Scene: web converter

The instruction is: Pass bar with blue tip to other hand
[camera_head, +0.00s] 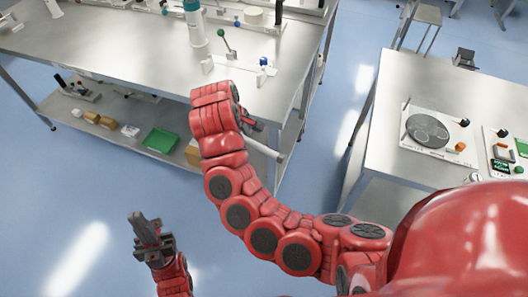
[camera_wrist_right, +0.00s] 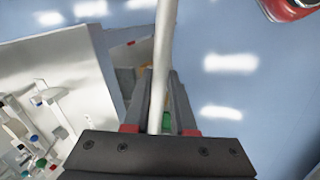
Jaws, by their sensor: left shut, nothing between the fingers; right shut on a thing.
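My right gripper (camera_head: 252,124) is partly hidden by its own red arm, in front of the near edge of the steel table. It is shut on a plain pale grey bar (camera_head: 263,148), which sticks out toward the lower right. In the right wrist view the bar (camera_wrist_right: 166,45) runs up between the fingers (camera_wrist_right: 161,88) and out of the top edge. No blue tip can be made out on it in either view. My left gripper (camera_head: 148,230) is shut and empty, pointing up at the lower left over the floor, well apart from the bar.
The steel table (camera_head: 120,45) at the back carries a white bottle (camera_head: 194,22), a green-knobbed lever (camera_head: 228,45) and a small blue-capped part (camera_head: 263,62). Its lower shelf holds a green tray (camera_head: 161,141). A second table (camera_head: 395,85) stands at right. Open floor surrounds my left gripper.

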